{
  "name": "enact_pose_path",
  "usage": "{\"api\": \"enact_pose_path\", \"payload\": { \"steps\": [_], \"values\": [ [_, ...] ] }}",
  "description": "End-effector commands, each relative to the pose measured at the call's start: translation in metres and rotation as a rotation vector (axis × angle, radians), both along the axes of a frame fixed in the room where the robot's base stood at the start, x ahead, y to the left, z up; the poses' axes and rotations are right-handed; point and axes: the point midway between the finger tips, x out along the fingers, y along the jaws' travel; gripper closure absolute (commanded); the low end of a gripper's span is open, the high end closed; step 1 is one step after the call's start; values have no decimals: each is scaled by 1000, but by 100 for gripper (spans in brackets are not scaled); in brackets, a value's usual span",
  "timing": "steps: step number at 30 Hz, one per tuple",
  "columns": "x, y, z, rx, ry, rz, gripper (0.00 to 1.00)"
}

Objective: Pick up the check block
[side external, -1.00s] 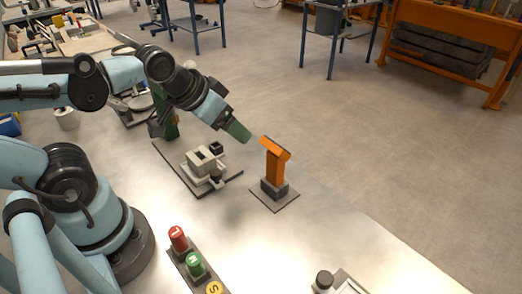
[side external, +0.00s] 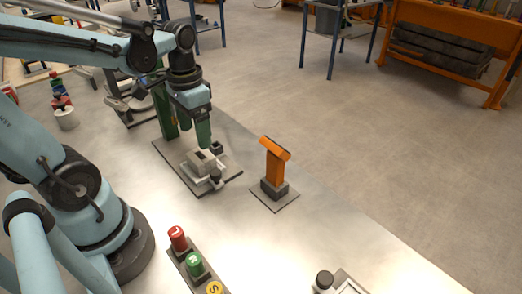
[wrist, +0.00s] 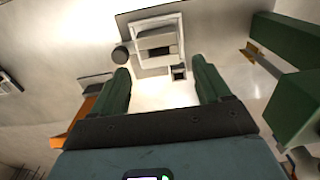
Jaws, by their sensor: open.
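My gripper (side external: 204,146) points down above a grey fixture on a dark base plate (side external: 172,153). In the wrist view my gripper (wrist: 160,67) has its two green fingers well apart with nothing between them. The fixture carries a pale grey block (side external: 200,162) with a dark slot on top; it also shows in the wrist view (wrist: 152,38), ahead of the fingertips. A small dark square piece (side external: 217,147) sits at the fixture's far side, and in the wrist view (wrist: 179,73) it lies near the right finger. I cannot tell which of these is the check block.
An orange T-shaped stand (side external: 275,167) on a dark plate stands right of the fixture. A green post (side external: 164,113) rises behind it. A red button (side external: 178,239) and a green button (side external: 194,264) are at the front. Bare metal table lies between.

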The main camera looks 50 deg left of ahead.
Motion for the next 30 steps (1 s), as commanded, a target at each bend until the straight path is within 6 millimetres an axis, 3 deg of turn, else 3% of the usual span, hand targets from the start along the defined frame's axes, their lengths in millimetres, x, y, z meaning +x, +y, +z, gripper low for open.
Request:
{"api": "enact_pose_path", "payload": {
  "steps": [6, 16, 30],
  "values": [
    [1, 0, -22, 0, -1, 0, 23],
    [1, -1, -36, 0, -1, 0, 23],
    [1, -2, -77, 0, -2, 0, 23]
  ]
}}
